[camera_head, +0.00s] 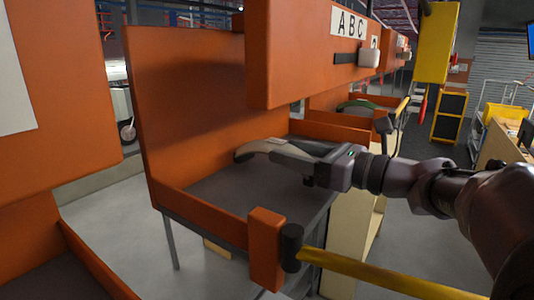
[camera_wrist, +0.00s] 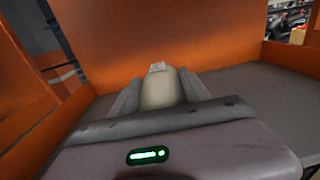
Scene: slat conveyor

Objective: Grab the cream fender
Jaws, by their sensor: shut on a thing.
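The cream fender (camera_head: 258,148) is a curved pale piece over the grey floor of an orange-walled bay. My gripper (camera_head: 285,150) reaches in from the right and is shut on the fender. In the head view the fender's curved end sticks out to the left past the fingers. In the wrist view the fender (camera_wrist: 162,88) lies between the two grey fingers (camera_wrist: 160,92), and its lower part is hidden by my gripper body. I cannot tell whether the fender touches the bay floor.
The bay (camera_head: 215,200) has a tall orange back wall and a low front lip. An orange post (camera_head: 265,248) with a yellow bar (camera_head: 390,278) stands at the front. An orange panel marked ABC (camera_head: 300,60) hangs above. A green piece (camera_head: 355,106) lies in the bay behind.

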